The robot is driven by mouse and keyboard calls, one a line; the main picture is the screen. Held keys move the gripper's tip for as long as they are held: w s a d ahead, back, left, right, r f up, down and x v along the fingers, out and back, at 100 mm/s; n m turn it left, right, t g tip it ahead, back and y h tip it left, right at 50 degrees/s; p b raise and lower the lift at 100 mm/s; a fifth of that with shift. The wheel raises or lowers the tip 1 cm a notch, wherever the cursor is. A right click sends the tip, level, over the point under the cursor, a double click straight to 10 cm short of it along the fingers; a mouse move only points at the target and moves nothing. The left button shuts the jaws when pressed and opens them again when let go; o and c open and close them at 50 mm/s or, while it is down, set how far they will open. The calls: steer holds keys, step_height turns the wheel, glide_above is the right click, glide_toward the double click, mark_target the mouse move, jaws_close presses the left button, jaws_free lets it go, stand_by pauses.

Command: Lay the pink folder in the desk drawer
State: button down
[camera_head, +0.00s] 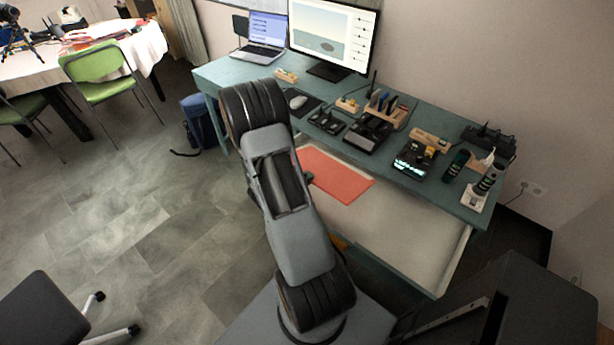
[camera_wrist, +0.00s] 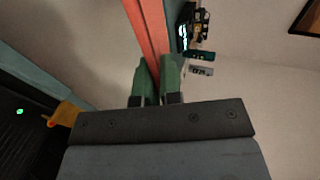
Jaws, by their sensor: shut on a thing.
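The pink folder (camera_head: 340,176), salmon-coloured, is over the left part of the open desk drawer (camera_head: 405,232). In the wrist view the folder (camera_wrist: 147,28) shows as a narrow strip running up from the fingers. My gripper (camera_wrist: 158,72) has green fingers shut on the folder's near edge. In the head view my arm hides most of the gripper. The drawer is pulled out from under the teal desk, and its pale inside looks empty apart from the folder. I cannot tell whether the folder touches the drawer floor.
The teal desk top (camera_head: 228,75) holds a laptop (camera_head: 260,38), a monitor (camera_head: 335,35), a mouse (camera_head: 298,102) and several small devices and bottles. A dark cabinet (camera_head: 545,305) stands at the lower right. A blue bag (camera_head: 199,122) is by the desk's left end.

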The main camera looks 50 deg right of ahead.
steer(key=shift+s+d+f+b, duration=0.1)
steer(key=shift+d+f+b, duration=0.6)
steer(key=shift+f+b, duration=0.95)
steer(key=shift+s+d+f+b, duration=0.1)
steer(key=shift+d+f+b, duration=0.75)
steer(key=shift+f, duration=1.3)
steer(key=shift+s+d+f+b, duration=0.1)
steer(key=shift+d+f+b, duration=0.45)
steer(key=shift+f+b, duration=1.15)
steer(key=shift+f, duration=0.2)
steer(key=c, duration=1.2)
jaws_free()
steer(key=shift+a, duration=0.1)
steer(key=r+p+v, duration=0.1)
steer(key=v, duration=1.3)
steer(key=shift+w+d+r+h+p, duration=0.2)
steer(key=shift+w+d+h+p, duration=0.1)
